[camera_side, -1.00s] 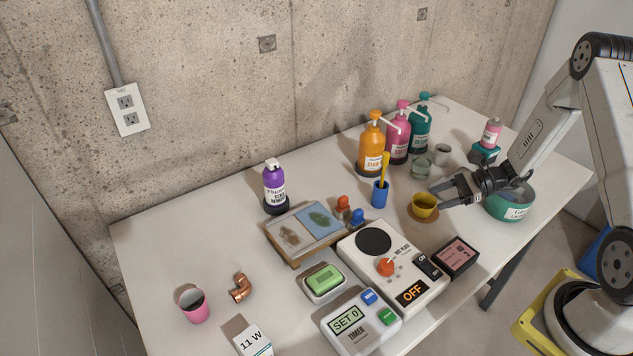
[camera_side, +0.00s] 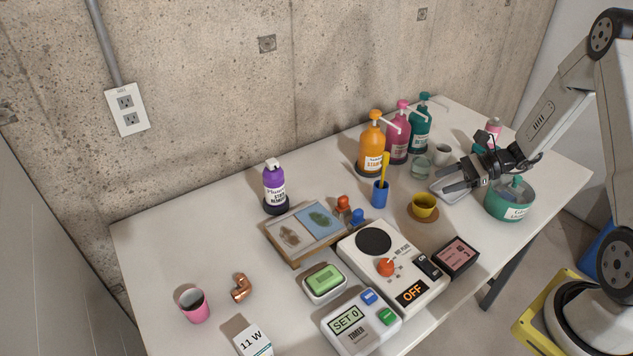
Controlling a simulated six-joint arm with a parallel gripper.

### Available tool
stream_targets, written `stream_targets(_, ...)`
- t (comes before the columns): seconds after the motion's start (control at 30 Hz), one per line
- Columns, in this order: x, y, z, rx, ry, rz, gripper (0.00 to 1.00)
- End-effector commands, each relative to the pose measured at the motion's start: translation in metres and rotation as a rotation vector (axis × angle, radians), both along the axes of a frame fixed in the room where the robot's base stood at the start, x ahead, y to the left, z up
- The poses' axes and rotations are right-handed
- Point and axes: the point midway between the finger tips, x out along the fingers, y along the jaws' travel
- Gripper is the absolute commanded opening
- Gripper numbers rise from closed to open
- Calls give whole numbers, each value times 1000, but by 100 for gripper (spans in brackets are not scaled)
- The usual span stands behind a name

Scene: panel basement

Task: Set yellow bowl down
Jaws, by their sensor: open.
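The yellow bowl (camera_side: 424,204) sits upright on a round brown coaster (camera_side: 421,216) at the right part of the table. My gripper (camera_side: 441,183) is open and empty. In the picture it is above and to the right of the bowl, apart from it. It hovers in front of a pale grey tray or dish (camera_side: 458,196) that it partly hides.
A teal container (camera_side: 510,203) stands to the right of the bowl. A blue cup with a yellow brush (camera_side: 380,194), a glass (camera_side: 420,169) and pump bottles (camera_side: 371,148) stand behind and left. A hot plate (camera_side: 373,242) and dark box (camera_side: 456,256) lie in front.

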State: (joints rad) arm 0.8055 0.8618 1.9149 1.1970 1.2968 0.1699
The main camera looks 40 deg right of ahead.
Motion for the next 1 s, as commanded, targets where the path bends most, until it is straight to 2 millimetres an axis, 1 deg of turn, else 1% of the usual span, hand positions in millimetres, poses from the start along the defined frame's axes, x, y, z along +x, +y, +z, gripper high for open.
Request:
stream_targets(0.27, 0, 3, 0, -11, 2, 12, 55)
stream_targets(0.37, -2, 11, 1, -41, 10, 51, 55)
stream_targets(0.47, -7, 26, 4, -104, 21, 128, 55)
stream_targets(0.67, -27, 67, 10, -328, 30, 387, 55)
stream_targets(0.8, -47, 91, 15, -533, -1, 613, 55)
stream_targets(1.0, -70, 113, 26, -833, -116, 925, 55)
